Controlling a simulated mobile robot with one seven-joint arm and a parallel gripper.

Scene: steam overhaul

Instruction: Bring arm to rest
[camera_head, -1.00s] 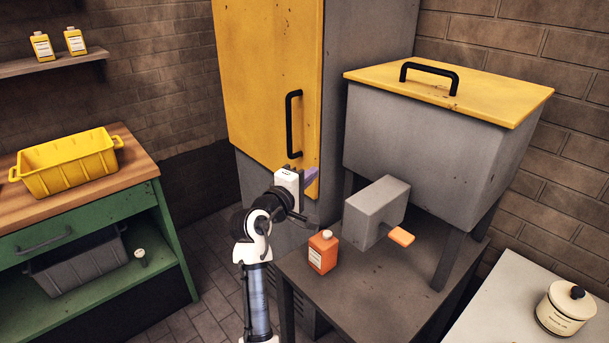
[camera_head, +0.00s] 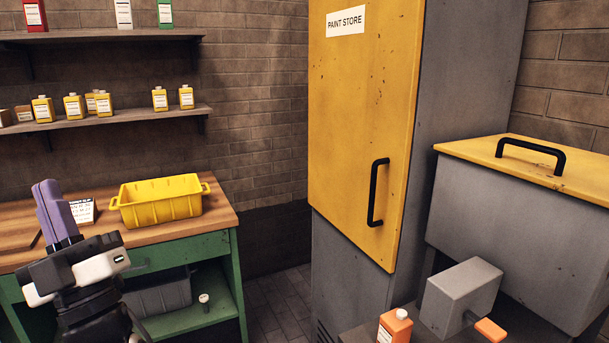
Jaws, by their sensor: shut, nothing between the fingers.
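My gripper (camera_head: 52,196) is at the lower left, with its purple fingers pointing up and closed together with nothing between them. My arm below it is bent and partly cut off by the bottom edge of the picture. The gripper shows in front of the left part of the workbench and is apart from the yellow cabinet.
The green workbench (camera_head: 187,248) carries a yellow crate (camera_head: 160,208) and a small printed card (camera_head: 84,211). The shut paint store cabinet (camera_head: 345,130) stands in the middle. A grey box with a yellow lid (camera_head: 480,150), an orange bottle (camera_head: 394,326) and a grey block (camera_head: 460,292) are at right.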

